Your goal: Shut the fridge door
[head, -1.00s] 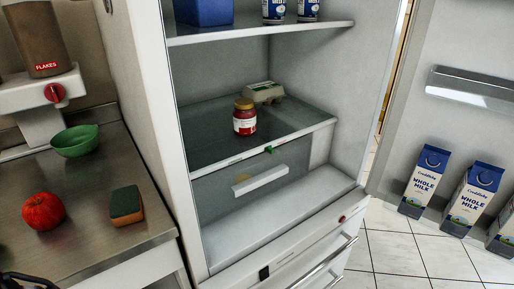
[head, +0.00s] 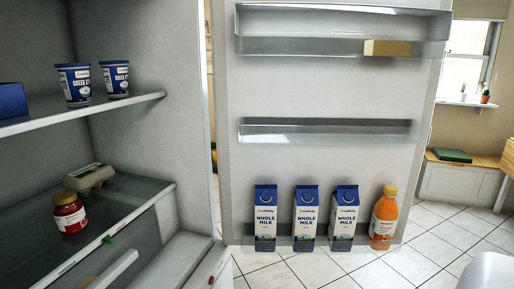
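The fridge door (head: 320,95) stands wide open in the middle of the head view, its inner side facing me. Its lowest shelf holds milk cartons (head: 308,222) and an orange juice bottle (head: 384,220). A butter-coloured block (head: 387,48) sits in the top door shelf. The open fridge body (head: 150,60) is on the left, with a gap between its right wall and the door's hinge side. My gripper is not in view; a pale rounded shape shows at the bottom right corner, and I cannot tell what it is.
Inside the fridge are yogurt tubs (head: 75,84), a red-labelled jar (head: 68,213) and an egg carton (head: 90,178). White tiled floor (head: 440,235) lies clear right of the door. A bench (head: 460,180) stands under a window at the far right.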

